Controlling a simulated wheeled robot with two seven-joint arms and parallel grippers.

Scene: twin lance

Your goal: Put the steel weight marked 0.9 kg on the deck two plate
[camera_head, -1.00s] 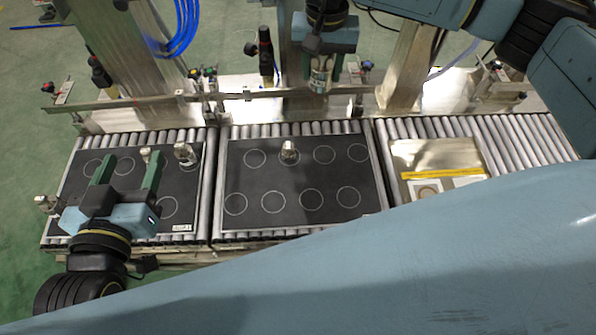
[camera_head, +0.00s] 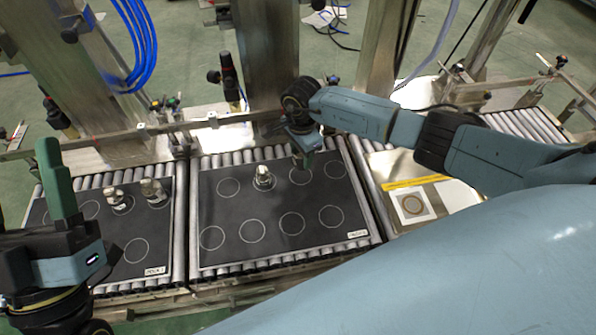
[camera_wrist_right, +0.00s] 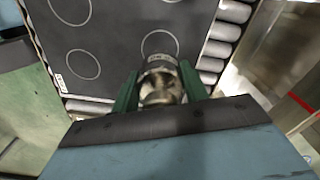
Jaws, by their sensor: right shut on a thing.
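My right gripper (camera_head: 304,160) hangs over the back right part of the dark deck two plate (camera_head: 252,230). In the right wrist view it is shut on a steel weight (camera_wrist_right: 158,80), whose marking I cannot read. A drawn circle shows just beyond the weight; I cannot tell whether the weight touches the plate. Another steel weight (camera_head: 263,178) stands upright on a back-row circle of the deck two plate. My left gripper (camera_head: 30,190) is at the left edge, apart from the weights, with one green finger clearly seen; it was open earlier.
The deck one plate (camera_head: 100,240), at the left, bears two steel weights (camera_head: 117,201) (camera_head: 153,190). A metal plate with a yellow strip (camera_head: 415,184) and a ringed card (camera_head: 412,204) lies at the right. Steel posts and a rail stand behind. The deck two front row is clear.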

